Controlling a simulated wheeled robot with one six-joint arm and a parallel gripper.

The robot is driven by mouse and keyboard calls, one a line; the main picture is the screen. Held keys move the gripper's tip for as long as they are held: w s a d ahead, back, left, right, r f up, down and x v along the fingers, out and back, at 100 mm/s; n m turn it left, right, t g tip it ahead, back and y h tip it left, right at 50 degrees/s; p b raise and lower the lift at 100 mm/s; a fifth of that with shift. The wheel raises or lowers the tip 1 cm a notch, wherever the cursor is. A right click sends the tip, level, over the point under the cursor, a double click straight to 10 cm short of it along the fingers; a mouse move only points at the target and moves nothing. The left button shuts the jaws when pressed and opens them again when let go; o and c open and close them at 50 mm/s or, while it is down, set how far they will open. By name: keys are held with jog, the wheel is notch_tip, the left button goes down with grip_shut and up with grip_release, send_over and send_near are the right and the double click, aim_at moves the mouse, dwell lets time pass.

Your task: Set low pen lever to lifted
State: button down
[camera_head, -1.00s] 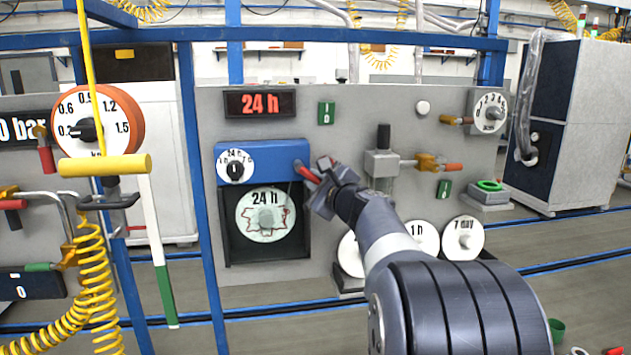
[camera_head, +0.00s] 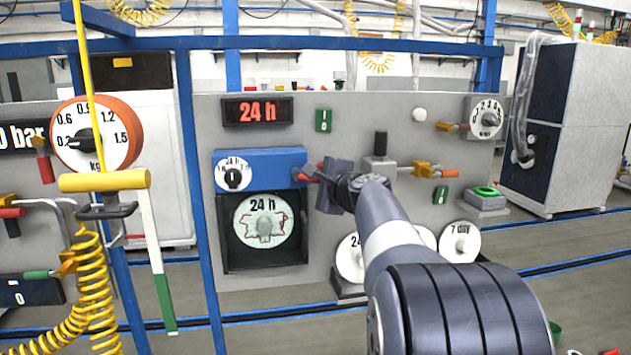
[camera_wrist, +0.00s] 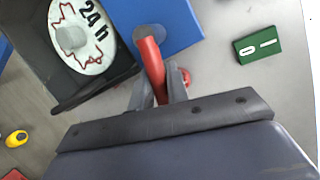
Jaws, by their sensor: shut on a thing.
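The blue recorder unit (camera_head: 270,160) is on the grey panel, with a 24 h chart disc (camera_head: 264,219) in the dark recess below it. A red-handled lever (camera_head: 303,178) sticks out at the unit's right end. In the wrist view the red lever (camera_wrist: 150,61) runs down between my fingers. My gripper (camera_head: 322,177) is shut on this red lever, and its far end is partly hidden by the fingers. In the wrist view the gripper (camera_wrist: 162,85) has one finger on each side of the lever.
A red display (camera_head: 258,111) reading 24 h and a green switch (camera_head: 323,120) sit above. A grey fitting with a yellow and orange valve (camera_head: 427,169) lies to the right. Spare discs (camera_head: 461,241) stand lower right. An orange dial (camera_head: 98,135) and yellow coiled hose are at left.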

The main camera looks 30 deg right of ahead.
jog(key=shift+d+r+n+g+h+p, duration=0.1)
jog(key=shift+r+n+g+h+p, duration=0.3)
jog(key=shift+n, duration=0.8)
jog(key=shift+r, duration=0.15)
jog(key=c, duration=1.4)
grip_release()
jog(key=b+v, duration=0.2)
jog(key=v, duration=0.9)
jog(key=shift+w, duration=0.1)
jog(key=p+x, duration=0.2)
jog(key=x, duration=0.8)
jog(key=shift+w, duration=0.4)
jog(key=shift+s, duration=0.1)
